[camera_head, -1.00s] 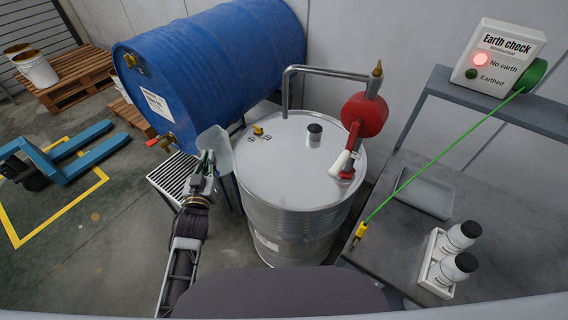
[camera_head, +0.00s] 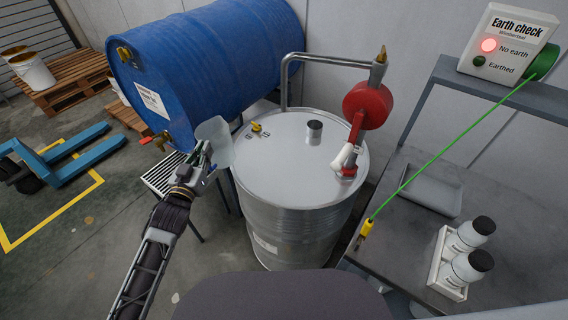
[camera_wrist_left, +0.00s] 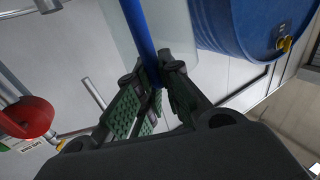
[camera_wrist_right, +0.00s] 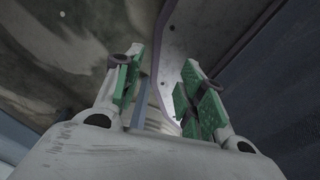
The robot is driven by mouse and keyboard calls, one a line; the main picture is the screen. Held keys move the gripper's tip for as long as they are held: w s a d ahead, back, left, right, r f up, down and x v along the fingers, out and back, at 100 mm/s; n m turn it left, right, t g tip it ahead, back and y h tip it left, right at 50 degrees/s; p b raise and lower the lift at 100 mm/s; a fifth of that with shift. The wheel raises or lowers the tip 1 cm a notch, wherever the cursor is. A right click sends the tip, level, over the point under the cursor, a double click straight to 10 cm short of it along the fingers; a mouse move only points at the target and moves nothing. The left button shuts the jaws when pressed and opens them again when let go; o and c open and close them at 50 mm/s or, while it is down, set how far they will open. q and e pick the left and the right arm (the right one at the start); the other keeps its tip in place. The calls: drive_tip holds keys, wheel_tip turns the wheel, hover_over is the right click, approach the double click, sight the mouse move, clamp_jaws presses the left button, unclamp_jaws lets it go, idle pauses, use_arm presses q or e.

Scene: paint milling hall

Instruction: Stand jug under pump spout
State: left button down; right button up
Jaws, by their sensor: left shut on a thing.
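A translucent pale jug (camera_head: 214,140) is held upright or nearly so, left of the steel drum (camera_head: 296,165). My left gripper (camera_head: 203,160) is shut on its blue handle, which shows in the left wrist view (camera_wrist_left: 138,32). The red pump (camera_head: 368,105) stands on the drum's right side. Its grey spout pipe (camera_head: 330,58) runs left and bends down at the drum's far left rim. The jug is apart from the spout, left of and nearer than its down-turned end. My right gripper (camera_wrist_right: 160,88) is open and empty, outside the head view.
A blue drum (camera_head: 205,65) lies behind the jug, above a slatted stand (camera_head: 163,172). A bench (camera_head: 410,245) at right holds a tray (camera_head: 432,190) and white bottles (camera_head: 470,250). A green cable (camera_head: 450,145) runs to the earth check box (camera_head: 508,45), lit red at "No earth".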

use_arm(q)
drive_tip(key=shift+w+d+f+m+g+h+b, duration=0.15)
drive_tip(key=shift+f+m+g+h+b, duration=0.25)
drive_tip(key=shift+b, duration=0.5)
drive_tip(key=shift+w+d+f+m+g+h+b, duration=0.1)
drive_tip(key=shift+m+h+b, duration=0.2)
drive_tip(key=shift+h+b, duration=0.45)
drive_tip(key=shift+d, duration=0.1)
use_arm(e)
drive_tip(key=s+d+f+m+g+b, duration=0.1)
drive_tip(key=s+d+f+b, duration=0.15)
drive_tip(key=s+f, duration=0.35)
use_arm(q)
drive_tip(key=w+d+r+m+g+h, duration=0.1)
drive_tip(key=w+d+r+m+h, duration=0.1)
drive_tip(key=d, duration=0.7)
drive_tip(key=w+d+r+m+g+h+p, duration=0.1)
drive_tip(key=w+d+r+m+h, duration=0.1)
drive_tip(key=d, duration=0.8)
drive_tip(key=shift+w+r+g+h+p, duration=0.25)
drive_tip(key=shift+w+h, duration=0.3)
drive_tip(key=shift+w, duration=0.85)
use_arm(e)
drive_tip(key=w+a+r+n+t, duration=0.1)
drive_tip(key=w, duration=0.5)
drive_tip(key=shift+w+a+r, duration=0.15)
drive_tip(key=shift+a, duration=0.2)
use_arm(q)
drive_tip(key=shift+f, duration=0.1)
